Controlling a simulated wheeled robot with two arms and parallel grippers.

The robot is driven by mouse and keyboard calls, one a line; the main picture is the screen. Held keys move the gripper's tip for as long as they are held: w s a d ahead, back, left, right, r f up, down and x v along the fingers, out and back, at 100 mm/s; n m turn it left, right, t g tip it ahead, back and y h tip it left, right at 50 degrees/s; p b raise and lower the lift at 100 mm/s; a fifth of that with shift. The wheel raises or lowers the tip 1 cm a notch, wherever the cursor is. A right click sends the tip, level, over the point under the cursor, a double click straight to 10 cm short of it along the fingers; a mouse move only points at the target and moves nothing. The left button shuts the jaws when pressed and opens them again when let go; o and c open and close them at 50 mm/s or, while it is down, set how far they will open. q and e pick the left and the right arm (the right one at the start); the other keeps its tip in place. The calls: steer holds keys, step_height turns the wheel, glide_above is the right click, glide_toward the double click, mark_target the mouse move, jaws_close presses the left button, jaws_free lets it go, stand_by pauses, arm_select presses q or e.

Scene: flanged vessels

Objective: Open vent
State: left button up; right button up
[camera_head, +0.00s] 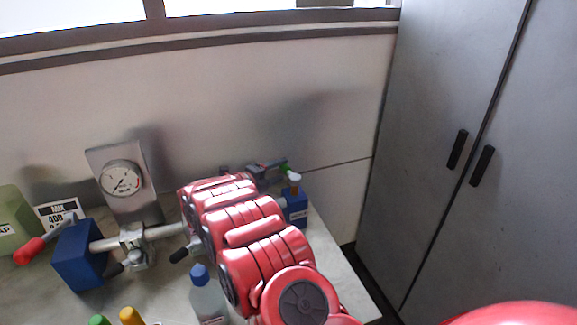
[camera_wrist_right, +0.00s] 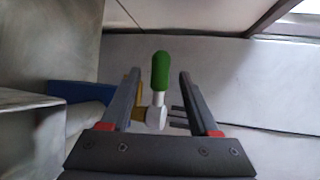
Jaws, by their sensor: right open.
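The vent appears to be the small valve with a green-tipped handle (camera_wrist_right: 160,70) and white stem in the right wrist view. Its handle stands upright in the gap between the fingers of my right gripper (camera_wrist_right: 160,85), with space on both sides. My right gripper (camera_head: 272,170) is open there, partly hidden by my arm. Whether the fingertips reach past the handle cannot be told. My left gripper is not in view.
A pipe (camera_head: 167,231) runs from a left blue block (camera_head: 80,258) behind my arm. A gauge (camera_head: 121,179) stands above it. A red-handled lever (camera_head: 30,250) is at left. A blue-capped bottle (camera_head: 207,297) stands close to my arm. Grey cabinets (camera_head: 440,120) are at right.

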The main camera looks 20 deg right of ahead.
steer(key=p+v, duration=0.4)
steer(key=v, duration=0.7)
steer(key=shift+d, duration=0.1)
steer(key=shift+f, duration=0.1)
